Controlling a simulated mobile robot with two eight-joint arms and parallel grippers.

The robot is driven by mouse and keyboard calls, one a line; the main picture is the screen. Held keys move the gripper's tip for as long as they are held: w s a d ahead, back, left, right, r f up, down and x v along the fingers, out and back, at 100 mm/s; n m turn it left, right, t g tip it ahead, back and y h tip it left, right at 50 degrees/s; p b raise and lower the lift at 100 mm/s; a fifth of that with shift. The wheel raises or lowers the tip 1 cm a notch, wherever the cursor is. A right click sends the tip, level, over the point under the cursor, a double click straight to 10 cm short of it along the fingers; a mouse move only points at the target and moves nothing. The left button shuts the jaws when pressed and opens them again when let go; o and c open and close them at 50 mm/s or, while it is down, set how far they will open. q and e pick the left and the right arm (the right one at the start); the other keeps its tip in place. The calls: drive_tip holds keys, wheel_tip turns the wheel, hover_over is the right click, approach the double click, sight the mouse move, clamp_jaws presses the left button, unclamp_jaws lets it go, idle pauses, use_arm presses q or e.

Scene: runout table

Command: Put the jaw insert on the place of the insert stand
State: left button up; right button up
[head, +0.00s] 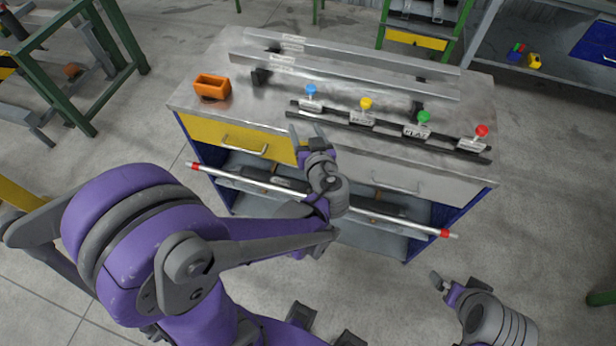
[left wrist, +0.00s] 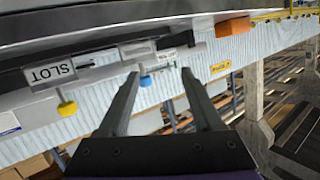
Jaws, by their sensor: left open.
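Several grey blocks with coloured knobs stand in a row on a black rail (head: 385,130) on the runout table; they look like jaw inserts on their stand, but I cannot tell which is meant. The knobs are blue (head: 310,90), yellow (head: 366,103), green (head: 423,116) and red (head: 481,130). My left gripper (head: 307,132) is open and empty at the table's front edge, near the blue-knobbed block. In the left wrist view, the blue knob (left wrist: 146,80) shows between the fingertips (left wrist: 158,75), apart from them. My right gripper (head: 447,284) is low at the right, clear of the table; its jaws are unclear.
An orange open-topped box (head: 212,87) stands at the table's left end. Long metal rails (head: 340,75) run behind the blocks. A red-ended bar (head: 255,182) crosses the table's front, below the drawers. Bare tabletop (head: 235,112) lies left of the row.

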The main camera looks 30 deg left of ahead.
use_arm(q)
drive_tip(key=s+d+f+m+g+h, duration=0.2)
drive_tip(key=s+d+m+h, duration=0.1)
drive_tip(key=s, duration=0.5)
drive_tip(key=s+d+f+m+g+h, duration=0.1)
drive_tip(key=s+d+m+g+h, duration=0.2)
drive_tip(key=s+d+h, duration=0.3)
drive_tip(key=shift+s+d+f+m+h, duration=0.35)
drive_tip(key=shift+s+m+h, duration=0.2)
drive_tip(key=shift+s, duration=0.7)
